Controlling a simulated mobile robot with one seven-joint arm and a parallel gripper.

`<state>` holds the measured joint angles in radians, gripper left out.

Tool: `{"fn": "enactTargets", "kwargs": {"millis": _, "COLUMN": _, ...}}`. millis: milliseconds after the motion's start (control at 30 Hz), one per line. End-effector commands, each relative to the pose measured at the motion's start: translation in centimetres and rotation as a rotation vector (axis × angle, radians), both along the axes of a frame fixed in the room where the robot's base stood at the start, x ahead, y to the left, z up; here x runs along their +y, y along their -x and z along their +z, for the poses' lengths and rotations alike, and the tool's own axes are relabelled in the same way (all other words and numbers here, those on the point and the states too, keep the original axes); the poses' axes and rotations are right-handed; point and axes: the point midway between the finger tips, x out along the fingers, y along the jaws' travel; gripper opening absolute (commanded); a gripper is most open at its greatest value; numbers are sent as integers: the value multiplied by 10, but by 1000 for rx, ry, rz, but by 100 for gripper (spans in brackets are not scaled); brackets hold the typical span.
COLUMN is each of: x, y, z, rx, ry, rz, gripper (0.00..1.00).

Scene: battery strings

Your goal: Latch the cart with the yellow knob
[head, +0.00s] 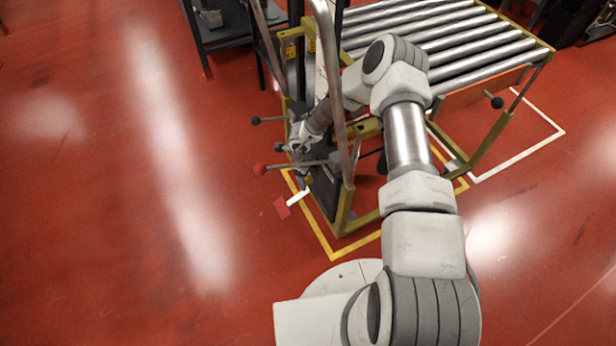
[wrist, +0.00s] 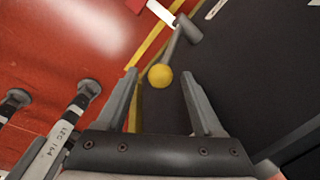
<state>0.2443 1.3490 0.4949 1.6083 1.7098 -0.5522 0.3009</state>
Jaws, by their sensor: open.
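The yellow knob (wrist: 160,76) is a round ball on the end of a short grey lever (wrist: 178,45) in the wrist view. My gripper (wrist: 159,82) is open, with one finger to each side of the knob and gaps visible on both sides. Whether the knob is at fingertip depth, I cannot tell. In the head view my gripper (head: 304,160) is at the left side of the yellow-framed cart (head: 343,212), by its dark panel (head: 323,192). A small yellow spot just below the gripper may be the knob.
A red-knobbed lever (head: 262,169) and black-knobbed levers (head: 256,120) stick out left near my gripper. A grey upright tube (head: 333,80) stands close to my arm. A roller conveyor (head: 440,35) is at the back right. Red floor (head: 120,200) at the left is clear.

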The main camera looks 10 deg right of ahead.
Motion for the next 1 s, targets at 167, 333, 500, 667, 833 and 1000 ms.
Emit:
{"fn": "enactTargets", "kwargs": {"millis": 167, "x": 1, "y": -1, "z": 8, "rx": -3, "ry": -1, "rz": 1, "gripper": 68}}
{"fn": "enactTargets", "kwargs": {"millis": 333, "x": 3, "y": 1, "z": 38, "rx": -4, "ry": 0, "rz": 1, "gripper": 68}}
{"fn": "enactTargets", "kwargs": {"millis": 500, "x": 6, "y": 6, "z": 81, "rx": -4, "ry": 0, "rz": 0, "gripper": 68}}
{"fn": "enactTargets", "kwargs": {"millis": 667, "x": 9, "y": 11, "z": 119, "rx": -2, "ry": 0, "rz": 0, "gripper": 68}}
{"fn": "enactTargets", "kwargs": {"millis": 833, "x": 12, "y": 14, "z": 151, "rx": -1, "ry": 0, "rz": -1, "gripper": 68}}
{"fn": "enactTargets", "kwargs": {"millis": 1000, "x": 14, "y": 17, "z": 169, "rx": -1, "ry": 1, "rz": 0, "gripper": 68}}
